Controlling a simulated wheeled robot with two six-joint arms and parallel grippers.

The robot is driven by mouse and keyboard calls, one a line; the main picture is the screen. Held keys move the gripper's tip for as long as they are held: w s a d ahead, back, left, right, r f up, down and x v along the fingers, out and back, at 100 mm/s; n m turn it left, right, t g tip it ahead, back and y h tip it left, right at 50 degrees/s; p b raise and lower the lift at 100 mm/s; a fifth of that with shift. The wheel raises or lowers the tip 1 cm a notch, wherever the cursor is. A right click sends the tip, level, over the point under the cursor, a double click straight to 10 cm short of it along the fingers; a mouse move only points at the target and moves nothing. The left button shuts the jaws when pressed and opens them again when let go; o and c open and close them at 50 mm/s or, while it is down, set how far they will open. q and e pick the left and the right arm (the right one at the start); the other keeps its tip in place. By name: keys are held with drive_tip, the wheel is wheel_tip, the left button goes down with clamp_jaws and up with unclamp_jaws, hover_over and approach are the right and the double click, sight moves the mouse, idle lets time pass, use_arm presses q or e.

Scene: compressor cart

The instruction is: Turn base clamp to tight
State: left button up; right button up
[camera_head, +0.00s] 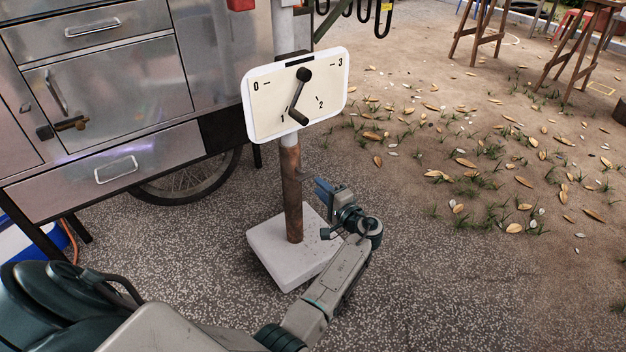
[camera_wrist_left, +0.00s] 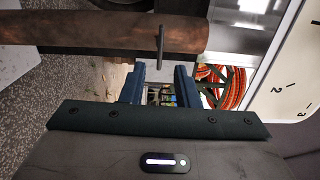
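A rusty brown post (camera_head: 291,195) rises from a pale square base block (camera_head: 272,248). In the left wrist view the post (camera_wrist_left: 90,32) lies across the top, with a thin dark bar (camera_wrist_left: 160,47) standing out from it, which looks like the clamp handle. My left gripper (camera_head: 323,187) is right of the post in the head view, apart from it. In the left wrist view its two blue fingers (camera_wrist_left: 160,78) are open and empty, with the bar just beyond the gap between them. The clamp's marking cannot be read. My right gripper is out of view.
A white dial plate (camera_head: 297,95) marked 0 to 3, with a dark pointer (camera_head: 299,92), tops the post. A metal cart (camera_head: 110,90) with drawers and a wheel stands at left. Leaf-strewn ground (camera_head: 470,170) is open at right.

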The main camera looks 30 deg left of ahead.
use_arm(q)
drive_tip(key=v, duration=0.5)
drive_tip(key=shift+a, duration=0.1)
idle(0.3)
